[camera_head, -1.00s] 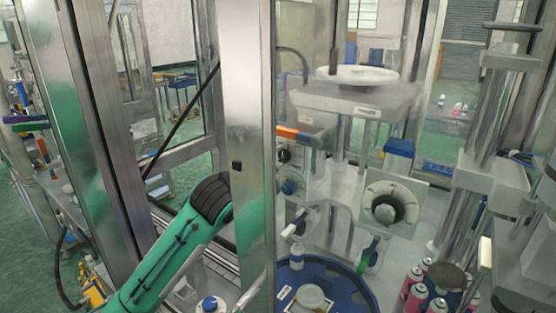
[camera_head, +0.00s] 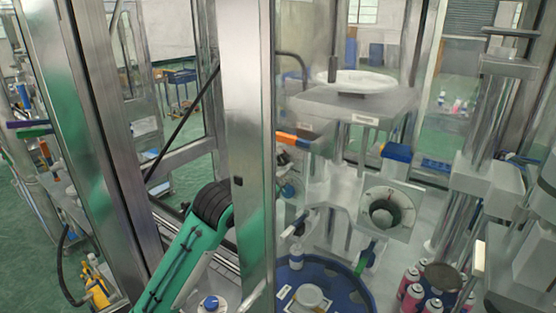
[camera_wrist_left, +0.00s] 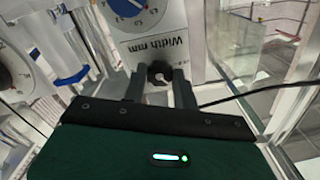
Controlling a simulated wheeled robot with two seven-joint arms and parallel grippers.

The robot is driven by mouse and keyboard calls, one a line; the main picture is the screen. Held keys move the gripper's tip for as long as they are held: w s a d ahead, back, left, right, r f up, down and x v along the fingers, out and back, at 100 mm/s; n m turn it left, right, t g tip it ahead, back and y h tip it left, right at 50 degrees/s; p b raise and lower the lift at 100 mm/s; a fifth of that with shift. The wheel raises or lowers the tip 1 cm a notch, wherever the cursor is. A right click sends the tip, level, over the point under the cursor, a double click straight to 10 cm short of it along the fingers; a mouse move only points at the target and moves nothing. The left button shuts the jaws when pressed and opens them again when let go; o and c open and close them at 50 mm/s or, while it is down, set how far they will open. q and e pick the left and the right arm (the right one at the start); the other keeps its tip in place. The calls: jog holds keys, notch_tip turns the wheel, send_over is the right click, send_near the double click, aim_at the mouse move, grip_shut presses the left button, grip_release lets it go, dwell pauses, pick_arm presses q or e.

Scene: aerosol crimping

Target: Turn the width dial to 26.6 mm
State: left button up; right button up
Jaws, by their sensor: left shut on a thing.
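In the left wrist view, a white panel carries the label "Width mm" (camera_wrist_left: 160,48) beside a blue round dial (camera_wrist_left: 127,4) with a scale and a white pointer. The dial is cut off by the top edge, so I cannot read its setting. My left gripper (camera_wrist_left: 160,84) is shut on a small dark round knob (camera_wrist_left: 160,72) on the label's near side, one finger on each side of it. In the head view, my green left arm passes behind a metal post, which hides most of the gripper. My right gripper does not show.
A blue turntable (camera_head: 352,295) and several pink cans (camera_head: 411,282) stand below. The metal post (camera_head: 246,150) stands in front. A black cable (camera_wrist_left: 250,96) runs right of the gripper.

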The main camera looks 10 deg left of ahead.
pick_arm(q)
jog(key=n+p, duration=0.5)
jog(key=n, duration=0.6)
jog(key=shift+d+p, duration=0.1)
jog(key=shift+p, duration=0.3)
jog(key=o, duration=1)
jog(key=shift+s, duration=0.1)
jog(key=shift+b+v, duration=2.9)
jog(key=shift+v, duration=4)
